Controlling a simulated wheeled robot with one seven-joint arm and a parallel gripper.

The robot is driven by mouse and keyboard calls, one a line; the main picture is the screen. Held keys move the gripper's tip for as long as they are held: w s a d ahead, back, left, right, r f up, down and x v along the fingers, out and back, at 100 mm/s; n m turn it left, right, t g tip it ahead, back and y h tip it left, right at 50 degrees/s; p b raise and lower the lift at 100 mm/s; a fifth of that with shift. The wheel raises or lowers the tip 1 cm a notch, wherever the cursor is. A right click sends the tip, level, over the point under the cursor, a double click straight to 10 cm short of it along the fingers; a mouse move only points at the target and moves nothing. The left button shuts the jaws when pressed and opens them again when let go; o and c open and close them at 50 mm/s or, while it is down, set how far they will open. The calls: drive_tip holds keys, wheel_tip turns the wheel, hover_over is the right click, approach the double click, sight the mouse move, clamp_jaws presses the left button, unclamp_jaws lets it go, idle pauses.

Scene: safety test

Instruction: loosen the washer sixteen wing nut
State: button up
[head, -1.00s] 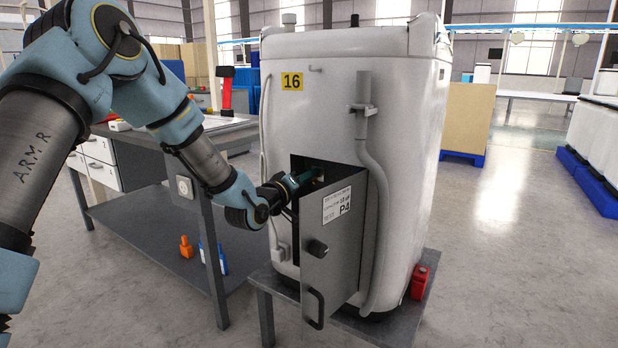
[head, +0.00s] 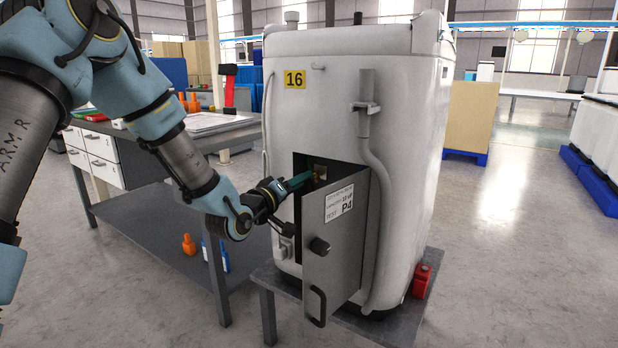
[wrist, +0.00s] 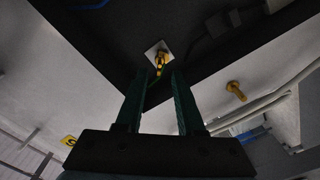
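The washer (head: 345,110) is a white cabinet with a yellow 16 label (head: 294,79). Its grey service door (head: 335,250), marked P4, hangs open in front of a dark recess. A brass wing nut (wrist: 160,61) sits on a pale square plate inside the recess in the wrist view; in the head view only a small brass patch shows there. My gripper (wrist: 161,77) is open, its two green fingers pointing at the nut. The nut appears between and just beyond the fingertips; I cannot tell whether they touch it. My gripper also shows at the recess opening in the head view (head: 308,178).
Another brass piece (wrist: 236,90) stands right of the fingers in the wrist view. A grey pipe (head: 382,220) runs down the washer's front, right of the door. A workbench (head: 185,225) stands left, close to my arm. A red can (head: 422,281) stands at the washer's right foot.

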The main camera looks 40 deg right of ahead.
drive_tip(key=v, duration=0.5)
drive_tip(key=shift+s+a, duration=0.1)
drive_tip(key=shift+a, duration=0.2)
